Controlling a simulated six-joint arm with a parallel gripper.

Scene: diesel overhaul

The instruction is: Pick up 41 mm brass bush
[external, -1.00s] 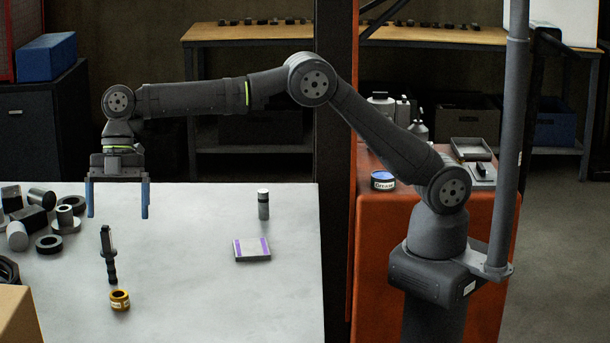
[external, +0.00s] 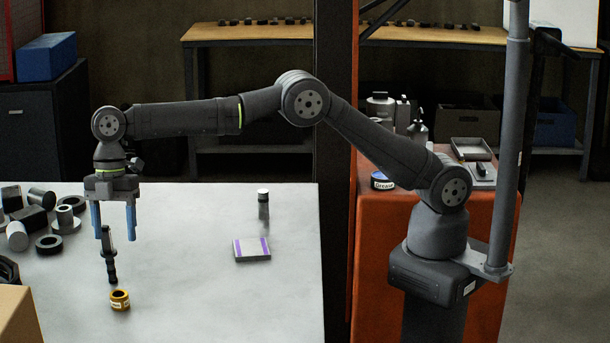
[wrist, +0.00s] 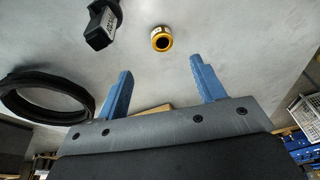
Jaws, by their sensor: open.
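The brass bush (external: 120,300) is a short gold ring with a pale label, standing on the light table near its front. It also shows in the wrist view (wrist: 161,39), beyond the fingertips and roughly between them. My gripper (external: 116,237) points down with two blue fingers apart and nothing between them. It is above the table, higher in the picture than the bush and apart from it. The gripper's fingers also show in the wrist view (wrist: 160,72).
Several metal rings and cylinders (external: 50,222) crowd the left side. A purple-striped box (external: 252,249) and a small dark cylinder (external: 263,205) stand to the right. A cardboard box (external: 18,318) is at front left.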

